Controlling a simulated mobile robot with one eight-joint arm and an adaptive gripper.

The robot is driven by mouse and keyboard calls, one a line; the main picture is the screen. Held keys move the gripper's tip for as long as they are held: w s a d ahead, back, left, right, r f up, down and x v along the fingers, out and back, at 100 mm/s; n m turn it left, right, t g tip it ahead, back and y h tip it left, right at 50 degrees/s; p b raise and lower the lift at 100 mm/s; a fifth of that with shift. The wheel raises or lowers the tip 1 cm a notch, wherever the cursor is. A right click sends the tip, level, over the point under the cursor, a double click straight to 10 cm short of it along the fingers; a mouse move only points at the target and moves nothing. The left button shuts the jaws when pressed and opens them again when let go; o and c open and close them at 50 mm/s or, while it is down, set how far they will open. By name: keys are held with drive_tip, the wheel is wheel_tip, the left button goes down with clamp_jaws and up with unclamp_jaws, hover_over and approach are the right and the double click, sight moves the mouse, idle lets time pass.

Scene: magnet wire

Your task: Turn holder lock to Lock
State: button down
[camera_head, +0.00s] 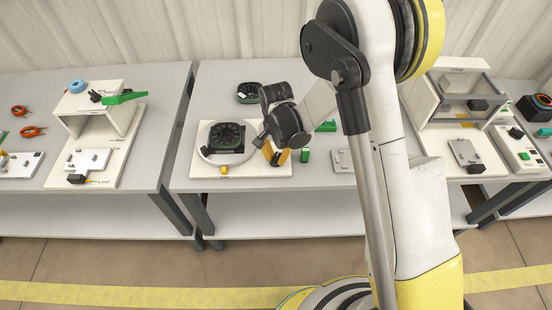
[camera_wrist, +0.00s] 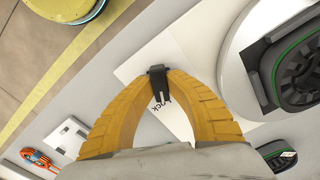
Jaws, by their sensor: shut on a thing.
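The holder is a white board (camera_head: 195,165) with a round white plate (camera_head: 212,158) that carries a dark, fan-like part (camera_head: 228,137). In the wrist view the plate edge (camera_wrist: 228,70) and the dark part (camera_wrist: 299,75) show at the right. My gripper (camera_head: 277,157) is at the right side of the holder. Its yellow fingertips (camera_wrist: 158,75) are shut on a small black lock lever (camera_wrist: 158,86). Printed letters, partly hidden and reading like "Lock", lie beside the lever on the white board (camera_wrist: 146,70). The lever is hidden in the head view.
A second dark round part (camera_head: 248,92) lies behind the holder. Green pieces (camera_head: 326,126) stand to its right. A white stand (camera_head: 85,112) is on the left table, and a white cabinet (camera_head: 440,100) stands at the right. The table's front left corner is clear.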

sight(276, 158)
drive_tip(key=shift+m, duration=0.8)
drive_tip(key=c, duration=1.3)
unclamp_jaws()
drive_tip(key=shift+c, duration=0.2)
wheel_tip(276, 158, up, 12)
